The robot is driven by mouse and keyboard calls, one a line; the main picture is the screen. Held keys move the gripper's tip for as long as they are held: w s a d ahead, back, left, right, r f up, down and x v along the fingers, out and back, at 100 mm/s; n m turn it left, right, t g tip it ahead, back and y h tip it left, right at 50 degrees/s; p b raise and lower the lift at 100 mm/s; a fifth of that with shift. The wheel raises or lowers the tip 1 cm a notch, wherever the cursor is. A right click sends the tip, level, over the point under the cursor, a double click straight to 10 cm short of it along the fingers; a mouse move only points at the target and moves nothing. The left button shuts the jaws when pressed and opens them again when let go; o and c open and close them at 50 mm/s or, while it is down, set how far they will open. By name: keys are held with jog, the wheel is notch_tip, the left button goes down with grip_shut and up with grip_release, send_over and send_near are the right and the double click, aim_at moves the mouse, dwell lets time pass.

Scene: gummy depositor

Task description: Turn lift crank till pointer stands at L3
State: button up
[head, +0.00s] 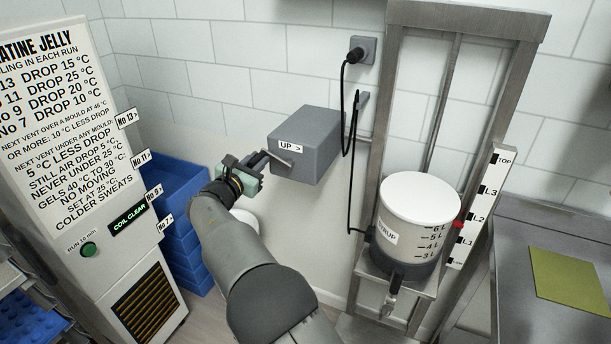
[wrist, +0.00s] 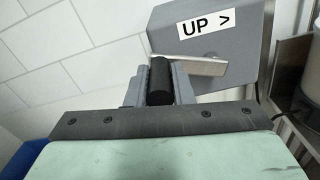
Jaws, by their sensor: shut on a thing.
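The grey lift box (head: 306,143), labelled "UP >", is on the wall at the centre of the head view. Its metal crank arm (wrist: 192,65) ends in a black handle (wrist: 159,80). My gripper (head: 260,162) is shut on this handle; in the wrist view the handle stands between the two fingers. The red pointer (head: 458,225) is beside the white scale (head: 479,208), close to the L2 mark and below L3. The white syrup pot (head: 420,203) sits on the lift carriage in the metal frame (head: 376,120).
A black cable hangs from the wall socket (head: 362,50) right of the box. Blue crates (head: 185,215) and the gelatine jelly cabinet (head: 70,150) stand left of my arm. A steel table (head: 560,225) with a green mat (head: 570,280) is at the right.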

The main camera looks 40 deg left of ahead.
jog(key=shift+o, duration=0.2)
jog(key=shift+w+d+r, duration=0.15)
jog(key=shift+d+r, duration=0.35)
jog(key=shift+r, duration=0.2)
jog(key=shift+w+d+r, duration=0.1)
jog(key=shift+d+r, duration=0.4)
jog(key=shift+r, duration=0.2)
jog(key=shift+f, duration=0.1)
jog(key=shift+c, duration=0.2)
jog(key=shift+o, duration=0.2)
jog(key=shift+d+b, duration=0.1)
jog(key=shift+b, duration=0.2)
jog(key=shift+w+d+r+b, duration=0.2)
jog(key=shift+d+b, duration=0.25)
jog(key=shift+d, duration=0.3)
jog(key=shift+w+d+r+b, duration=0.1)
jog(key=shift+d+r+b, duration=0.1)
jog(key=shift+d+b, duration=0.4)
jog(key=shift+c, duration=0.2)
jog(key=shift+d, duration=0.1)
